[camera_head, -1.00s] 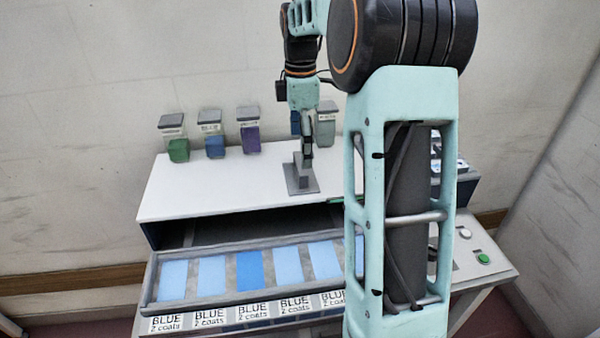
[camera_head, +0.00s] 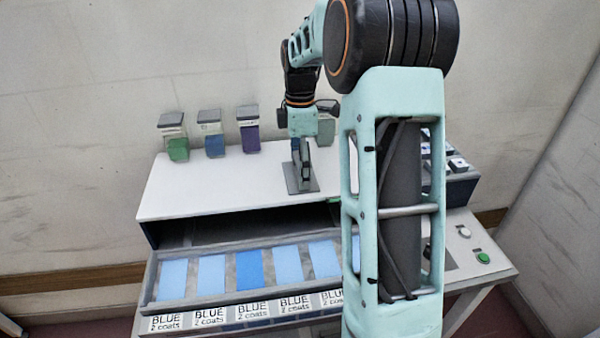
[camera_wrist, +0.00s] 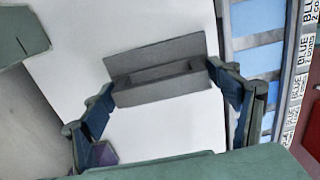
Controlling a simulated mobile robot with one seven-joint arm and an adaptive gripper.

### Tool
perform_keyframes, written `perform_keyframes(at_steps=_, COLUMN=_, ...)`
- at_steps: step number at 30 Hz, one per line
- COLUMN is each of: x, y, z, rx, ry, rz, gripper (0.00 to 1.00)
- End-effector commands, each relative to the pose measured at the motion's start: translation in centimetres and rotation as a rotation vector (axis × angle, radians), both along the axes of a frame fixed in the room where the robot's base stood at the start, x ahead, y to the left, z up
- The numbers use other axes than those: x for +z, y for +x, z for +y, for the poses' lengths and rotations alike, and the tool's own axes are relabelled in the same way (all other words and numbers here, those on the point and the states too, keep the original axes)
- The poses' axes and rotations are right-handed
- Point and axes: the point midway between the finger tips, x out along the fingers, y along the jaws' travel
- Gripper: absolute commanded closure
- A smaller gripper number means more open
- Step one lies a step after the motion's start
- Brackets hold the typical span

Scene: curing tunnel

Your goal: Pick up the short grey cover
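The short grey cover (camera_head: 310,187) sits on the white top of the cabinet, its flat base down and a raised bar on it. In the wrist view the cover (camera_wrist: 160,50) lies between my fingers, with the bar running from one finger to the other. My gripper (camera_head: 302,158) is low over the cover and hides part of it. In the wrist view my gripper (camera_wrist: 160,82) is spread wide, with a blue-padded fingertip close to each end of the bar. I cannot tell whether the fingertips touch it.
Green (camera_head: 177,147), blue (camera_head: 214,145) and purple (camera_head: 249,140) jars stand behind, with a grey-green one (camera_head: 326,130) beside my gripper. A tray of blue panels (camera_head: 235,300) juts out in front. The white top (camera_head: 200,190) is clear at left.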

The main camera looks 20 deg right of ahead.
Motion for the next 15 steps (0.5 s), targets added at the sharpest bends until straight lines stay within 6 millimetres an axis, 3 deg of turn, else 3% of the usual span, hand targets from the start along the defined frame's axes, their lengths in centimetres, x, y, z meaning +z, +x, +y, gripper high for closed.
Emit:
perform_keyframes(at_steps=1, x=0.02, y=0.01, z=0.00, rx=0.000, ry=0.000, rz=0.000, gripper=0.27)
perform_keyframes(at_steps=8, x=0.03, y=0.00, z=0.00, rx=0.000, ry=0.000, rz=0.000, gripper=0.52)
perform_keyframes(at_steps=15, x=0.10, y=0.02, z=0.00, rx=0.000, ry=0.000, rz=-0.001, gripper=0.53)
